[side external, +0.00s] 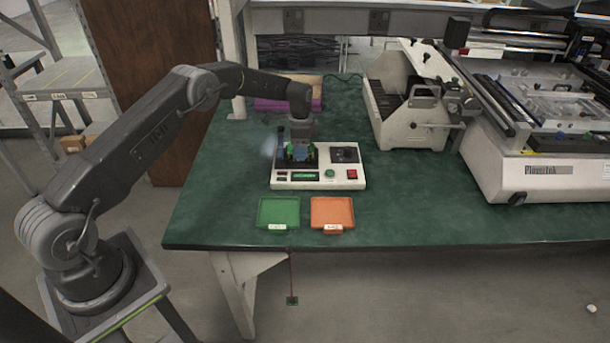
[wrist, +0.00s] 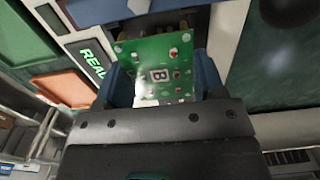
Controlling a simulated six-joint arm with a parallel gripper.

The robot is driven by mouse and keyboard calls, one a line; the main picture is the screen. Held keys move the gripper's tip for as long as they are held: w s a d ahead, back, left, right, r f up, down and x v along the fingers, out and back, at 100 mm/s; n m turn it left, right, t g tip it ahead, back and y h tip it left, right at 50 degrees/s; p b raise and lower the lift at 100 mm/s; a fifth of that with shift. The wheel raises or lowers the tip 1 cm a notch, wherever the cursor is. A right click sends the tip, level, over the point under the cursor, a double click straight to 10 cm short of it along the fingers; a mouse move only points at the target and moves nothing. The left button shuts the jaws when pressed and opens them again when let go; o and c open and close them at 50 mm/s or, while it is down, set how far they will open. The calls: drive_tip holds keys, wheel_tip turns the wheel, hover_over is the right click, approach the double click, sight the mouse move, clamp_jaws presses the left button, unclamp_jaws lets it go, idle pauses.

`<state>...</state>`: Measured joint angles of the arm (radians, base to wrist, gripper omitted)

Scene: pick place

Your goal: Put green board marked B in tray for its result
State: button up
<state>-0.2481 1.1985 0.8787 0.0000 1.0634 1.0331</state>
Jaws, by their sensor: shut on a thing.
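The unit's display (wrist: 93,60) shows green letters starting "READ", the rest cut off. A green tray (side external: 278,210) and an orange tray (side external: 332,211) lie in front; their labels are too small to read.
The unit has a green button (side external: 329,173) and a red button (side external: 351,174). A white slotted machine (side external: 405,125) and a large printer-like machine (side external: 545,170) stand to the right. A purple-edged box (side external: 288,104) lies behind. The green bench (side external: 215,200) is clear left of the trays.

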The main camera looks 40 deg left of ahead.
drive_tip(key=shift+r, duration=1.9)
drive_tip(key=shift+s, duration=0.1)
drive_tip(key=shift+s+a+r+n, duration=0.1)
drive_tip(key=shift+s+r+n, duration=0.1)
drive_tip(key=shift+n, duration=0.1)
drive_tip(key=s+r+n, duration=0.2)
drive_tip(key=s+n, duration=1.5)
drive_tip(key=s, duration=0.6)
hover_over(279, 213)
wheel_tip(279, 213, down, 7)
drive_tip(key=shift+a+r, duration=0.15)
drive_tip(key=shift+r, duration=0.05)
drive_tip(key=shift+f, duration=2.05)
